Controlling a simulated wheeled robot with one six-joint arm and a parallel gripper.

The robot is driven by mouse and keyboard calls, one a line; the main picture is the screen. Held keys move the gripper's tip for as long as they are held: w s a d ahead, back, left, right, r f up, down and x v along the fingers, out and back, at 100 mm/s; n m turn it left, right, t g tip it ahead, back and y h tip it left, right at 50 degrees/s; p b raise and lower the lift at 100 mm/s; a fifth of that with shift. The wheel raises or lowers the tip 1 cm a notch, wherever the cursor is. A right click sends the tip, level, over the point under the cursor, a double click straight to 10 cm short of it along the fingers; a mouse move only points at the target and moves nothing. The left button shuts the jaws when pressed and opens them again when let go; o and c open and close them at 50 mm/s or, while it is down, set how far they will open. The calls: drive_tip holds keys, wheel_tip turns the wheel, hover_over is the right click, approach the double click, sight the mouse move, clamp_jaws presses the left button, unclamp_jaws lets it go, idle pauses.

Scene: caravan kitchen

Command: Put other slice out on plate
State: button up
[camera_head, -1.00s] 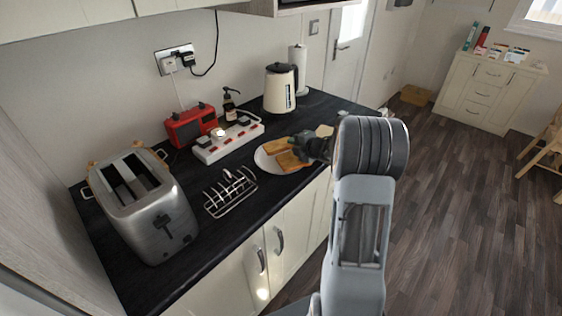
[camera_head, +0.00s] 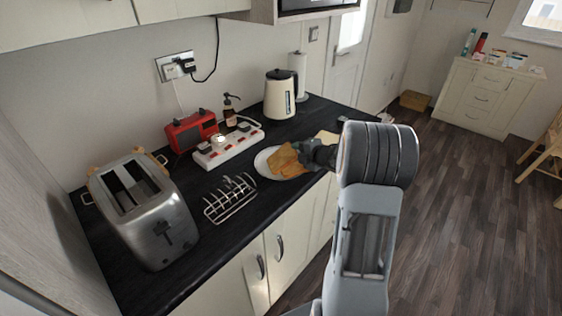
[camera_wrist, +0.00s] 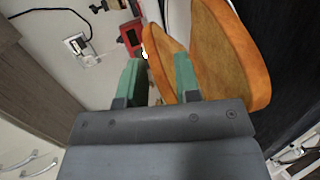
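Two browned bread slices show at the white plate (camera_head: 262,166) on the counter. One larger slice (camera_head: 285,161) looks tilted over it, and part of the other shows beside my gripper. In the wrist view, a large slice (camera_wrist: 228,55) is at the right and a narrower-looking one (camera_wrist: 163,50) lies at and behind the right green fingertip. My gripper (camera_wrist: 158,80) is at the plate's right side, its fingertips apart with a gap beside the left one. Whether the slices touch the fingers is unclear. The silver toaster (camera_head: 160,235) is at the left with dark slots.
A wire toast rack (camera_head: 231,198) stands between toaster and plate. The counter's front edge runs close by the plate.

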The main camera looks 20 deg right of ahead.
drive_tip(key=shift+p+v, duration=0.6)
drive_tip(key=shift+v, duration=2.2)
